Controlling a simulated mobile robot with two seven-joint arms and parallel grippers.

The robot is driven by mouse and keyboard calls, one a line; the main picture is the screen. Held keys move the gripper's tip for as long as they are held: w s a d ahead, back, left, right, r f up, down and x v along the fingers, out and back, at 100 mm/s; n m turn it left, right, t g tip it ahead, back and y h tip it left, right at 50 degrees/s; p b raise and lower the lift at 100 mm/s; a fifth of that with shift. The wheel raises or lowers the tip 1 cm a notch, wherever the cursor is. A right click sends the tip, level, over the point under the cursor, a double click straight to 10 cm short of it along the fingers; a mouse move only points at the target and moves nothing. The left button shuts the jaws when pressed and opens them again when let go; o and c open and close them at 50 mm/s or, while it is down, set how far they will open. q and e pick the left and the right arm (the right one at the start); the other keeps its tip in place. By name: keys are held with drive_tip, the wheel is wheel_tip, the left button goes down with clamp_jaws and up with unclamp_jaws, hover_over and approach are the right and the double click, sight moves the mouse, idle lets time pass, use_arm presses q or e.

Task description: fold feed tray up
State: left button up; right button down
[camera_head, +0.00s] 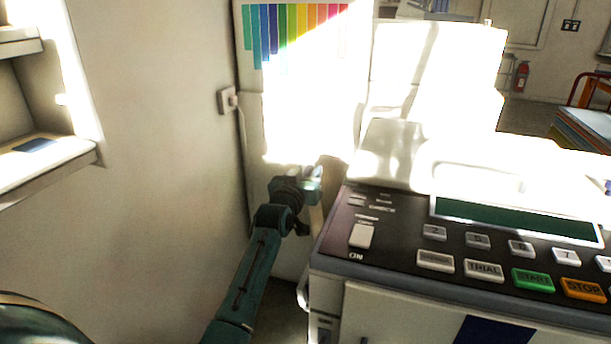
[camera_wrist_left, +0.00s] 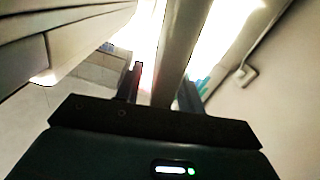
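A large printing machine with a dark control panel (camera_head: 400,225) stands at the right in the head view. My left gripper (camera_head: 312,178) is at the machine's left side, near its front left corner. A pale panel edge, which looks like the feed tray (camera_head: 317,218), shows just beside the gripper. In the left wrist view the same pale edge (camera_wrist_left: 172,60) runs between the two dark fingers of my left gripper (camera_wrist_left: 160,85). The fingers are apart, with a bright gap between the left finger and the edge. Strong glare hides the rest of the tray. My right gripper is not in view.
A pale wall (camera_head: 165,150) with a switch (camera_head: 228,100) stands close to the left of my arm. A shelf (camera_head: 45,170) juts in at the far left. A colour chart (camera_head: 275,30) hangs behind. The space between wall and machine is narrow.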

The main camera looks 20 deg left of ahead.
use_arm(q)
drive_tip(key=s+d, duration=0.1)
drive_tip(key=s, duration=1.2)
drive_tip(key=shift+d+p, duration=0.25)
drive_tip(key=shift+p, duration=0.1)
drive_tip(key=shift+c, duration=0.4)
